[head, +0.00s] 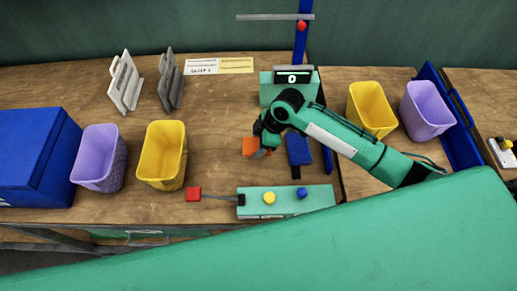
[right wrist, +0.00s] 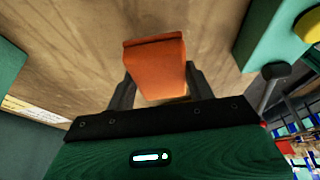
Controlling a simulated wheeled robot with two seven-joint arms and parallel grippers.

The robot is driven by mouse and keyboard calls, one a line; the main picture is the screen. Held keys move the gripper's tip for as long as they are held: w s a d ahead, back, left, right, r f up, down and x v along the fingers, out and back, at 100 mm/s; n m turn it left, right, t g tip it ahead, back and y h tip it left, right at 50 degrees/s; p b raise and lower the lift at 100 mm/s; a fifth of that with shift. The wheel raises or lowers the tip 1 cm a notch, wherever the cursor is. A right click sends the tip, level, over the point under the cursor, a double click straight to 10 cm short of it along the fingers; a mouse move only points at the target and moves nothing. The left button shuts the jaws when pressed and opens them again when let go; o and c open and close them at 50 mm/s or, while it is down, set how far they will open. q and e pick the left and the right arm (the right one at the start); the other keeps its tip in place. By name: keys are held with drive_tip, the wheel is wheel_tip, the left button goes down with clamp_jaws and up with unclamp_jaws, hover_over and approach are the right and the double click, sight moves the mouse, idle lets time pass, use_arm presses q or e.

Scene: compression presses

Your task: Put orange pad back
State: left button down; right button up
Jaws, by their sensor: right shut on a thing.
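The orange pad (head: 251,146) is a small orange block. It shows large in the right wrist view (right wrist: 156,66), between the two dark fingers of my right gripper (right wrist: 158,90). In the head view my right gripper (head: 262,150) is shut on the pad over the middle of the wooden table. The gripper and arm partly cover the pad there. I cannot tell its exact height above the wood. My left gripper is not in view.
A green press with a display (head: 292,78) stands behind. A blue block (head: 299,149) is right of the gripper. Yellow (head: 162,155) and purple bins (head: 99,158) stand left.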

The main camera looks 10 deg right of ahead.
wheel_tip(320, 180, down, 5)
drive_tip(key=shift+r+p, duration=0.1)
drive_tip(key=shift+p, duration=0.3)
drive_tip(key=shift+f, duration=0.3)
drive_tip(key=shift+f, duration=0.15)
drive_tip(key=o, duration=1.1)
